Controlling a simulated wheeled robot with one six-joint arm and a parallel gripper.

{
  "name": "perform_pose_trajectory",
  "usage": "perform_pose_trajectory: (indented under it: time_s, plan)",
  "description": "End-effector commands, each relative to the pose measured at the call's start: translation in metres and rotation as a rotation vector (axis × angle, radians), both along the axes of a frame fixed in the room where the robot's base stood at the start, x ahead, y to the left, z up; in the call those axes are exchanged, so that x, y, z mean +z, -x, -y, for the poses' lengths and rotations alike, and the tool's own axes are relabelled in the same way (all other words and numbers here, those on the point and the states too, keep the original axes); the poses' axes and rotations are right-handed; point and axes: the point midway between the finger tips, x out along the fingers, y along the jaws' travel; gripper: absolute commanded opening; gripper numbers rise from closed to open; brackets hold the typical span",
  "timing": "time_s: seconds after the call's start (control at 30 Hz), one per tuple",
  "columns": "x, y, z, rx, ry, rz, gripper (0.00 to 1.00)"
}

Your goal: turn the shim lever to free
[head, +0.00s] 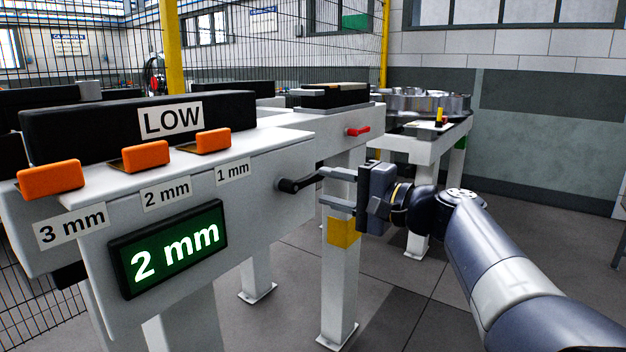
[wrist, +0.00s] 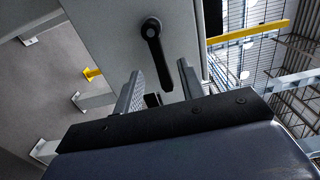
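A black lever (head: 300,184) sits on the end face of the white bench, below and right of the "1 mm" label; I take it for the shim lever. In the head view its arm points right and slightly up from its round pivot. My gripper (head: 328,187) is level with it on the right, fingers pointing at the bench. In the wrist view the lever (wrist: 156,48) hangs from its pivot, its free end appearing between the two spread fingers (wrist: 160,82). A gap shows on both sides. A green display (head: 168,248) reads "2 mm".
Three orange blocks (head: 146,156) sit above labels "3 mm", "2 mm" and "1 mm". A black bar (head: 80,128) carries a "LOW" sign. A small red lever (head: 357,131) is on the bench behind. A white leg (head: 339,280) stands below my gripper. Floor at right is open.

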Motion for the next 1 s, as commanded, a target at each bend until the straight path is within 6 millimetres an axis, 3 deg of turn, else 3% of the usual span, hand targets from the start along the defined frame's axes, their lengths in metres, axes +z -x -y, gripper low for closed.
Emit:
perform_pose_trajectory:
  time_s: [0.2,0.4,0.77,1.0]
  plan:
    - [0.001,0.021,0.028,-0.003,-0.001,-0.001,0.38]
    - [0.0,0.029,0.037,0.0,0.0,0.0,0.38]
    - [0.0,0.029,0.036,0.001,0.0,0.0,0.38]
    - [-0.002,0.016,0.019,0.004,0.0,0.0,0.38]
